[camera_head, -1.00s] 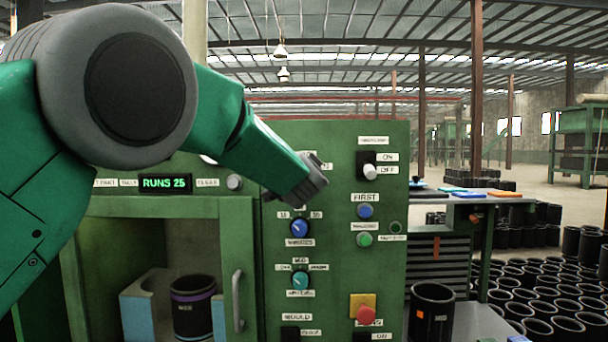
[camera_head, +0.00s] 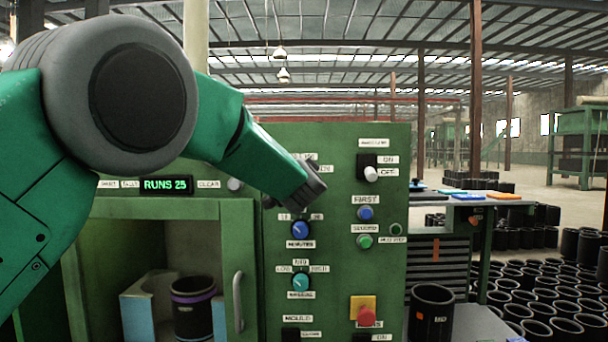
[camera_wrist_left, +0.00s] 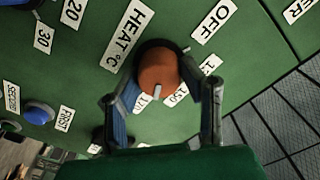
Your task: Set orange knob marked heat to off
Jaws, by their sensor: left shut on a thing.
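The orange knob (camera_wrist_left: 158,70) sits on the green panel beside a HEAT °C label (camera_wrist_left: 128,35). Its white mark points down in the left wrist view, among number labels including 150. The OFF label (camera_wrist_left: 213,20) lies up and to the right of the knob there. My left gripper (camera_wrist_left: 160,92) has a finger on each side of the knob and is shut on it. In the head view my left gripper (camera_head: 311,190) is at the upper part of the panel and hides the knob. My right gripper is not in view.
Below my left gripper are a blue minutes knob (camera_head: 300,231) and a teal knob (camera_head: 300,281). To its right are an ON/OFF toggle (camera_head: 371,174), a blue button (camera_head: 365,213) and a green button (camera_head: 364,241). A red button (camera_head: 366,314) is lower down.

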